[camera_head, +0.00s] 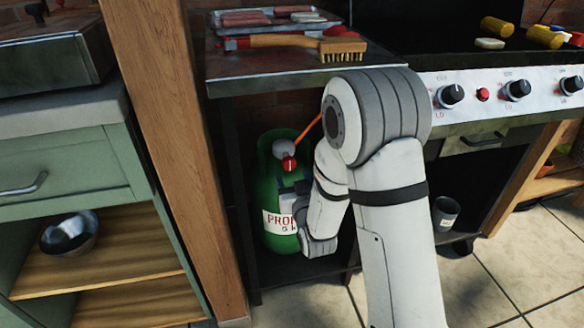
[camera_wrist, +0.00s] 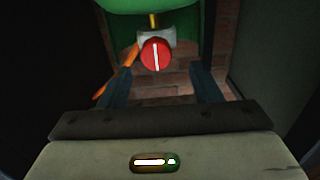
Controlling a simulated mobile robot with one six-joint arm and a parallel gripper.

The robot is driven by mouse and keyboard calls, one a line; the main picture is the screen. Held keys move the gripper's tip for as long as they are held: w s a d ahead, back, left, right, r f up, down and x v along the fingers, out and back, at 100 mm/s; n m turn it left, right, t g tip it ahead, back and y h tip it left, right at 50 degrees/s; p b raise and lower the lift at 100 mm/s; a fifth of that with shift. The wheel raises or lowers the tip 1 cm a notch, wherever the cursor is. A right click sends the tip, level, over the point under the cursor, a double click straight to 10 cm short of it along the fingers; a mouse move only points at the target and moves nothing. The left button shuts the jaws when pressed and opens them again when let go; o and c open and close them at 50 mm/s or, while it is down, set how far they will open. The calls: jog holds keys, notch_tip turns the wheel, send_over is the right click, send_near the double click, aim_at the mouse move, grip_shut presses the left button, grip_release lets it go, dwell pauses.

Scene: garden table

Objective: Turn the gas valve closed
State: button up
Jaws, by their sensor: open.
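The gas valve is a red round knob (camera_head: 289,163) with a white line, on a grey regulator atop a green gas bottle (camera_head: 272,230). In the wrist view the knob (camera_wrist: 156,54) faces me, its white line nearly upright. My gripper (camera_wrist: 161,68) is open, one finger on each side of the knob's line in that view. Both fingers look apart from the knob, and nothing is between them. In the head view my gripper (camera_head: 291,187) is at the bottle's upper front, just below the knob, partly hidden by my arm.
An orange hose (camera_head: 309,128) runs up from the regulator. The bottle stands in a dark compartment under the grill's side shelf (camera_head: 270,62), with a wooden post (camera_head: 170,130) to the left. A tin cup (camera_head: 446,213) stands to the right. Brick wall (camera_wrist: 170,80) lies behind.

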aim_at(290, 165)
jog(key=b+x, duration=0.1)
jog(key=x, duration=0.5)
jog(key=shift+w+d, duration=0.1)
jog(key=shift+w, duration=0.2)
jog(key=c, duration=1)
